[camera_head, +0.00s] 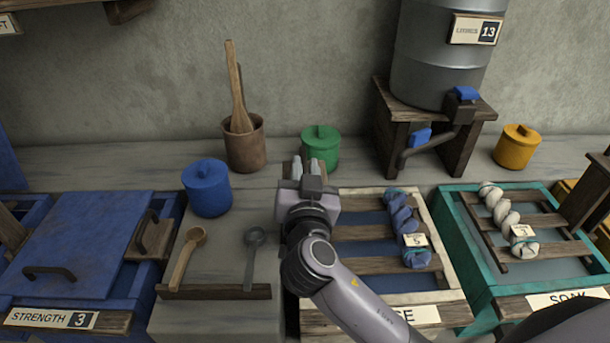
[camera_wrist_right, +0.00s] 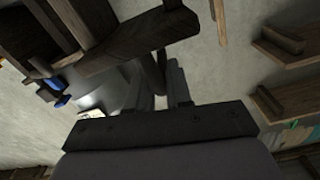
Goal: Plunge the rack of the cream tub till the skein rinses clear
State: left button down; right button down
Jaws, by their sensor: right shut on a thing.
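The cream tub (camera_head: 447,253) is right of centre in the head view, its front label partly hidden by my right arm. Its slatted wooden rack (camera_head: 362,265) carries a twisted blue skein (camera_head: 400,212) with a small tag reading 5. Bluish liquid shows between the slats. My right gripper (camera_head: 308,168) is over the tub's left back side, shut on a wooden piece that seems to be the rack's handle; the fingers largely hide it. The right wrist view shows the fingers (camera_wrist_right: 168,88) beside a dark wooden bar (camera_wrist_right: 130,45). My left gripper is out of view.
A teal tub (camera_head: 470,262) with a white skein (camera_head: 497,207) stands right. A blue lidded vat (camera_head: 85,240) and spoons on a stone block (camera_head: 215,315) are left. Behind are blue (camera_head: 207,190), green (camera_head: 322,147) and yellow (camera_head: 517,147) jars and a metal tank (camera_head: 440,65).

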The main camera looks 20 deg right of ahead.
jog(key=shift+a+r, duration=0.1)
jog(key=shift+r, duration=0.75)
jog(key=c, duration=1.1)
grip_release()
jog(key=shift+f, duration=0.15)
